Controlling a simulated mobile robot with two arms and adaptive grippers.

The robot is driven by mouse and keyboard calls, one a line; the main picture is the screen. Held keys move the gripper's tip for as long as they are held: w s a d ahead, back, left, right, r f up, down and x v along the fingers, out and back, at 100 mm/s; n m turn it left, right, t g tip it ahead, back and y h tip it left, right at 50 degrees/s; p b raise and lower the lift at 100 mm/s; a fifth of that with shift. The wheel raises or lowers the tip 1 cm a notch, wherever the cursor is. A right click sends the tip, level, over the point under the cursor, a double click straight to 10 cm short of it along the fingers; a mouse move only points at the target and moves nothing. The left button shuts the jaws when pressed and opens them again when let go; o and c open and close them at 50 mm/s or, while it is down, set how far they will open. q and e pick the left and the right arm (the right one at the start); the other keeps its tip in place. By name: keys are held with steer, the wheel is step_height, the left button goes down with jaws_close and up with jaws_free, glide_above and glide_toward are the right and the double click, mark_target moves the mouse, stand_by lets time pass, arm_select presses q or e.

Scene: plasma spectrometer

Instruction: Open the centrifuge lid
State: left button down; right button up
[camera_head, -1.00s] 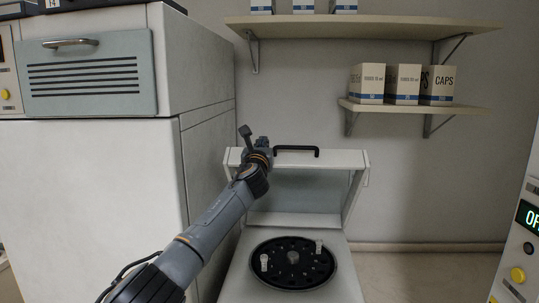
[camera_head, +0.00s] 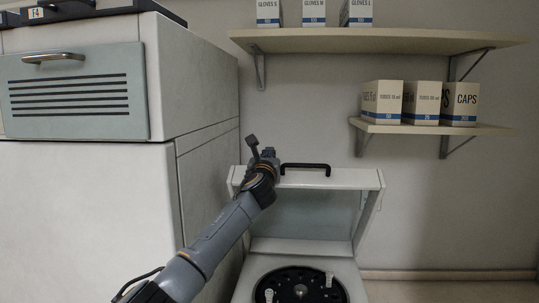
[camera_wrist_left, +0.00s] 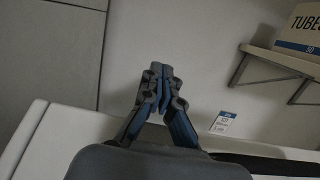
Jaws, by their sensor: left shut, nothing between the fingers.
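The centrifuge lid (camera_head: 345,180) stands raised and open, with a black handle (camera_head: 305,167) along its top edge. Below it the centrifuge's dark round rotor (camera_head: 284,281) is exposed and holds pale tubes; its front is cut off by the picture's lower edge. My left gripper (camera_head: 266,152) is at the lid's upper left corner, just left of the handle. In the left wrist view the left gripper's fingers (camera_wrist_left: 162,78) are together and empty, with the white lid edge (camera_wrist_left: 95,122) below them. Whether the gripper touches the lid I cannot tell. My right gripper is not in view.
A large white cabinet (camera_head: 85,215) with a vented panel (camera_head: 75,92) stands close on the left. Two wall shelves (camera_head: 375,40) with boxes hang at the upper right; the lower shelf (camera_head: 425,128) is right of the lid.

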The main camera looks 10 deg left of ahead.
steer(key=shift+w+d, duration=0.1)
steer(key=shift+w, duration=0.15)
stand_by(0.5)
